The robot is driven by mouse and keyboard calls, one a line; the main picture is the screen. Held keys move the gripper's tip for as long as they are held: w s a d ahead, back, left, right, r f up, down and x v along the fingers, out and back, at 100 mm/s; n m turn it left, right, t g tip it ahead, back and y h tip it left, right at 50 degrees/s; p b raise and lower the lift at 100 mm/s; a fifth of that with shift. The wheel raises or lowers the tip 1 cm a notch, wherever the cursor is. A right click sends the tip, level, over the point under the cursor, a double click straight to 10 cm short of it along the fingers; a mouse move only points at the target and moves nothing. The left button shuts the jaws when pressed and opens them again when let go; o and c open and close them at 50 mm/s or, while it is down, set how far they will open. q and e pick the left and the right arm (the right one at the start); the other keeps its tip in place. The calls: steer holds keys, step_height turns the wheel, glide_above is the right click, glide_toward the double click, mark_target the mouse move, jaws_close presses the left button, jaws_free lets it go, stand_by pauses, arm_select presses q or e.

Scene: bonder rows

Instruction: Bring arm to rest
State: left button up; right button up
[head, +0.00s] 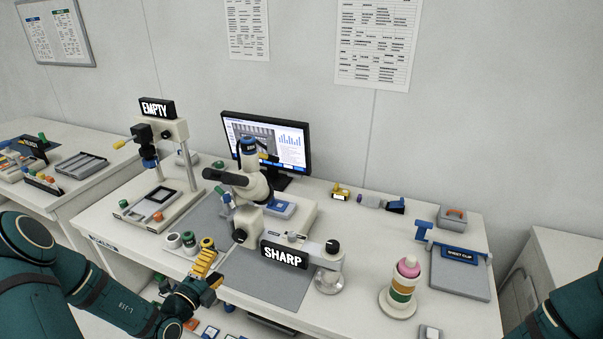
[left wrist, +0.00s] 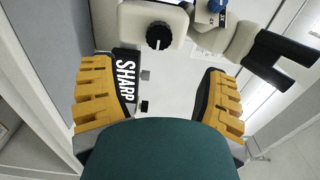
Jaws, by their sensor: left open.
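My left arm (head: 60,285) comes in from the left in the head view, dark green. Its left gripper (head: 207,263) has yellow fingers and is over the front edge of the bench, beside the small spools. In the left wrist view the left gripper (left wrist: 162,85) is open, its two yellow fingers wide apart with nothing between them. A dark green rounded part, mine, fills the bottom middle of that view. Part of my right arm (head: 565,315) shows at the lower right of the head view; its gripper is out of frame.
A microscope (head: 252,185) with a SHARP sign (head: 284,255) stands right of the left gripper. Several spools (head: 190,242) sit close by. An EMPTY-signed stand (head: 176,140), a monitor (head: 265,140) and a ring stack (head: 402,285) are on the bench (head: 350,225).

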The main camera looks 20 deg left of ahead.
arm_select(q)
steer(key=s+d+f+m+g+h+b, duration=0.1)
steer(key=s+d+f+m+g+h, duration=0.15)
steer(key=d+m, duration=0.35)
steer(key=s+d+f+m+g+h+b, duration=0.15)
steer(key=d+m+g+h, duration=0.25)
steer(key=d, duration=0.4)
steer(key=s+d+f+m+g+h, duration=0.1)
steer(key=d+f+m+g+h, duration=0.3)
steer(key=d, duration=0.3)
steer(key=s+d+f+m+g+y+b, duration=0.1)
steer(key=s+d+f+m+g+y, duration=0.15)
steer(key=s+f+m+g, duration=0.6)
steer(key=s+d+f+m+g+y+b, duration=0.15)
steer(key=s+d+m, duration=0.25)
steer(key=m, duration=0.9)
steer(key=shift+w+d+f+m+t+y+b, duration=0.35)
steer(key=shift+w+f+m+t+y, duration=0.3)
steer(key=shift+m, duration=1.95)
steer(key=shift+w+d+f+m+t+y+b, duration=0.15)
steer(key=shift+w+f+m+t+y+b, duration=0.5)
steer(key=shift+m, duration=2)
steer(key=shift+w+d+f+m+t+y+b, duration=0.3)
steer(key=shift+w+m+t+y, duration=0.55)
steer(key=shift+m, duration=1.75)
steer(key=shift+s, duration=0.15)
